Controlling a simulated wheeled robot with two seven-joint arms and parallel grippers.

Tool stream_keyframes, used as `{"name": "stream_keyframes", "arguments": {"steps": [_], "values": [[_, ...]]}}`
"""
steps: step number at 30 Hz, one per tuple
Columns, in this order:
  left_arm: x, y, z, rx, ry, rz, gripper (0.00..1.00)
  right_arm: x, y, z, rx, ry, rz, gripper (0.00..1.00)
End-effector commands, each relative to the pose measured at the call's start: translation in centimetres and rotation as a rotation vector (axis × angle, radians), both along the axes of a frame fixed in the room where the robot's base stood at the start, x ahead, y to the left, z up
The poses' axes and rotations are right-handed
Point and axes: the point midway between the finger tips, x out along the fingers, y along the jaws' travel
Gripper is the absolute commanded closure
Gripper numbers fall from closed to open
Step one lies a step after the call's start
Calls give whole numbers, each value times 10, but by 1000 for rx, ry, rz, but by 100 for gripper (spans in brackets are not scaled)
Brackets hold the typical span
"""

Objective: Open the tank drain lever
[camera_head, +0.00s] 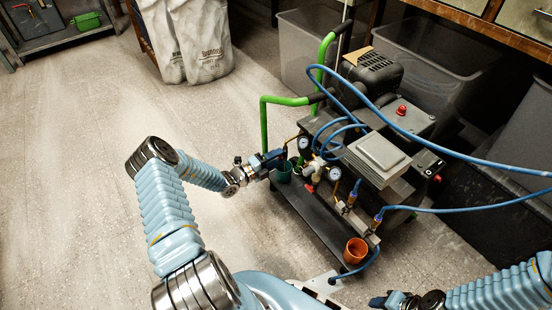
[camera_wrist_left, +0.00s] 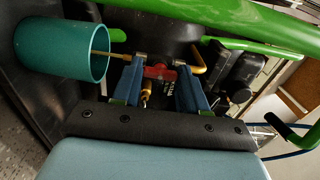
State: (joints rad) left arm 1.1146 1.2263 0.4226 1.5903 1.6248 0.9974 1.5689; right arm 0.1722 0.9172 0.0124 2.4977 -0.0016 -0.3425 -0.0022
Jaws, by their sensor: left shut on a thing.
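My left gripper (camera_head: 276,157) reaches in from the left to the near side of the compressor (camera_head: 385,120). In the left wrist view, its two blue fingers (camera_wrist_left: 161,80) stand on either side of a small red lever (camera_wrist_left: 160,72) and are shut on it. The lever sits on a brass fitting; a thin brass pipe runs from there to the mouth of a teal cup (camera_wrist_left: 62,52). In the head view, the lever is hidden by the gripper, and the teal cup (camera_head: 284,173) is just below it. My right gripper (camera_head: 388,300) is at the bottom edge, its jaws unclear.
Green frame bars (camera_head: 264,125) rise close to my left gripper. Gauges, blue hoses (camera_head: 450,157) and an orange cup (camera_head: 355,250) are on the compressor's near side. Grey bins (camera_head: 430,65) stand behind it. The floor on the left is clear; white sacks (camera_head: 190,40) are at the back.

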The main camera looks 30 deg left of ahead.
Motion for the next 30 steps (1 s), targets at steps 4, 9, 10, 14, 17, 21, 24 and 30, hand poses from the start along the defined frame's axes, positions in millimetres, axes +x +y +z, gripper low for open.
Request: {"name": "stream_keyframes", "arguments": {"steps": [4, 9, 10, 14, 17, 21, 24, 30], "values": [[-1, 2, -1, 2, 4, 3, 88, 0, 0, 0, 0, 0, 0, 57], [-1, 1, -1, 2, 2, 2, 35, 0, 0, 0, 0, 0, 0, 57], [0, 1, -1, 2, 1, 2, 32, 0, 0, 0, 0, 0, 0, 57], [0, 1, -1, 2, 1, 1, 32, 0, 0, 0, 0, 0, 0, 57], [0, 1, 0, 1, 1, 1, 32, 0, 0, 0, 0, 0, 0, 57], [-7, 4, 0, 2, 1, 2, 32, 0, 0, 2, 0, 0, 0, 57], [-22, 11, 1, 3, 1, 3, 32, 0, 0, 4, -1, -1, 0, 57], [-68, 30, 1, 3, 2, 5, 32, 0, -1, 10, -2, -2, -2, 57]]}}
